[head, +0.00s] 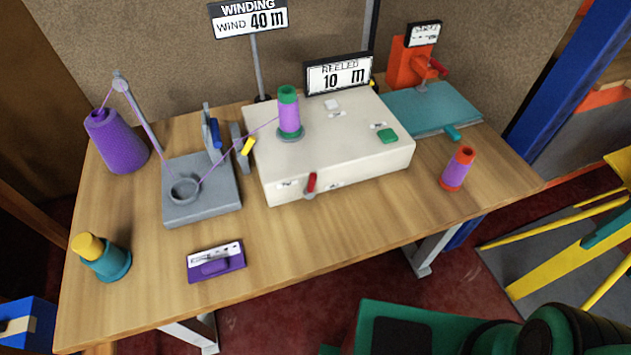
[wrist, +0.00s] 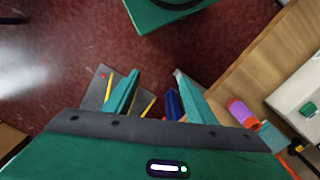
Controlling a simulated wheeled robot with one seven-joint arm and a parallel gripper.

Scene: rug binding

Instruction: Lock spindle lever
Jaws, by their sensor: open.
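A white winding machine (head: 330,155) stands on the wooden table. A small red lever (head: 311,182) sits on its front face, pointing up, between small labels too small to read. A green-topped spool with purple thread (head: 289,112) stands upright on the machine's spindle. A corner of the machine (wrist: 300,92) shows at the right of the wrist view; the red lever cannot be made out there. My gripper (wrist: 156,76) is open and empty, its teal fingers apart over the floor, off the table's edge. The fingers are not seen in the head view.
A loose orange-and-purple spool (head: 458,169) stands right of the machine. A purple cone (head: 117,140), grey thread guide (head: 203,192), yellow-teal spool (head: 101,257) and purple label block (head: 216,262) are on the left. A teal-based orange device (head: 412,68) is behind right. The table's front right is clear.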

